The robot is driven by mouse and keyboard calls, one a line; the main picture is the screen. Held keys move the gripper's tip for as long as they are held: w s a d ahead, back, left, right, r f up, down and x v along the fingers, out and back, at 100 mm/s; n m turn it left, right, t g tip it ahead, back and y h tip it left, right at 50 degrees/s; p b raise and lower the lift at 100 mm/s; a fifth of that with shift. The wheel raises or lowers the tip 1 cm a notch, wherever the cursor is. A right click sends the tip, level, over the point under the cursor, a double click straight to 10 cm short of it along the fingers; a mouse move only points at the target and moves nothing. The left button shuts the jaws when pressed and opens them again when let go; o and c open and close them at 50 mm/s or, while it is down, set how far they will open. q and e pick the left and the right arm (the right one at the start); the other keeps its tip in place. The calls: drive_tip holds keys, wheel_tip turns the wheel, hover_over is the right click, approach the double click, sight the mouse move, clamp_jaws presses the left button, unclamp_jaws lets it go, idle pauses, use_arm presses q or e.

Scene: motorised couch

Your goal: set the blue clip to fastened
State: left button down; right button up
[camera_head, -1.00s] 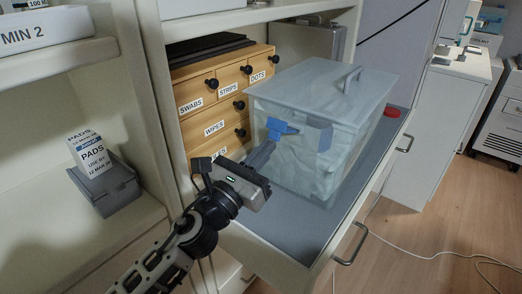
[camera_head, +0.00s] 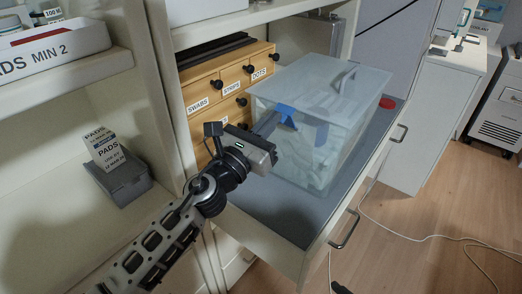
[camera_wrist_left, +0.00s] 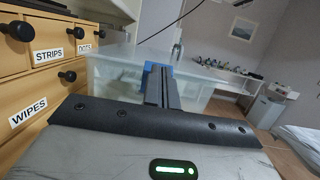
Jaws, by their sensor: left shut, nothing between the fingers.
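A clear lidded box (camera_head: 325,165) stands in the open drawer. A blue clip (camera_head: 287,112) is at its near left side, by the lid's edge. My right gripper is out of view.
The open drawer (camera_head: 280,218) has a bar handle (camera_head: 344,230) and free floor at its front. A wooden drawer unit (camera_head: 200,88) with black knobs stands close behind the gripper. A red round thing (camera_head: 387,103) lies beyond the box. A shelf with a grey tray (camera_head: 127,184) is left.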

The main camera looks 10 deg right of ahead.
use_arm(q)
drive_tip(key=shift+w+d+r, duration=0.35)
drive_tip(key=shift+w+r, duration=0.1)
drive_tip(key=shift+r, duration=0.2)
idle(1.0)
drive_tip(key=b+v, duration=0.2)
drive_tip(key=v, duration=1.4)
drive_tip(key=shift+d, duration=0.1)
